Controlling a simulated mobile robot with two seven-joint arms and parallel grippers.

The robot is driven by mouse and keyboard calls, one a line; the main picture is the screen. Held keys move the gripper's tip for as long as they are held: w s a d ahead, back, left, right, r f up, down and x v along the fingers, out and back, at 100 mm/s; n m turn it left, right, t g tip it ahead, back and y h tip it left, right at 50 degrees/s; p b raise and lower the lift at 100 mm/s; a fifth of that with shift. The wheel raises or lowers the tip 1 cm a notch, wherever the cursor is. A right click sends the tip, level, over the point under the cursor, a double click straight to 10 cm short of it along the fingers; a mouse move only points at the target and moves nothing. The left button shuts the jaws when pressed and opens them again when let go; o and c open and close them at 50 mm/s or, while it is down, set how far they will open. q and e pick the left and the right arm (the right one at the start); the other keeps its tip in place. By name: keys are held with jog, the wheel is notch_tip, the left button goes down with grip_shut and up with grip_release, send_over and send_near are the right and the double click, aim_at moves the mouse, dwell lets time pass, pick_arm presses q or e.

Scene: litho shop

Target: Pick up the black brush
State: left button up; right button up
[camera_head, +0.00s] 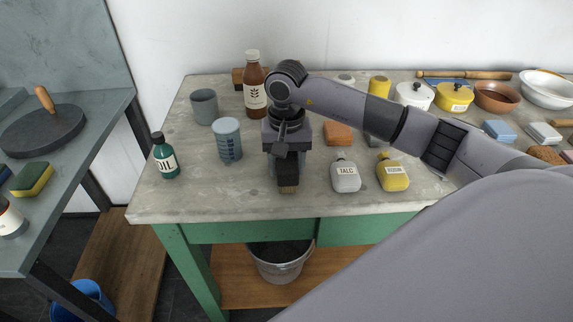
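The black brush (288,175) with tan bristles at its near end shows just below my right gripper (287,152), near the front edge of the grey stone table (210,203). My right arm comes in from the right and the gripper points down over the brush's far part, which it hides. I cannot tell whether the fingers touch or grip the brush. My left gripper is not in view.
A blue-grey ribbed cup (228,140) and a green oil bottle (164,158) stand left of the gripper. A talc bottle (345,175) and a yellow bottle (392,173) stand to its right. A brown bottle (256,88) stands behind. The table's front left is clear.

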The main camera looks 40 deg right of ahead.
notch_tip(320, 180, up, 10)
jog(key=shift+w+f+b, duration=0.1)
jog(key=shift+f+b, duration=0.05)
jog(key=shift+b, duration=0.2)
notch_tip(320, 180, up, 10)
jog(key=p, duration=0.1)
jog(key=shift+f+p, duration=0.15)
jog(key=shift+p, duration=0.2)
jog(key=o, duration=0.5)
jog(key=shift+c, duration=1.6)
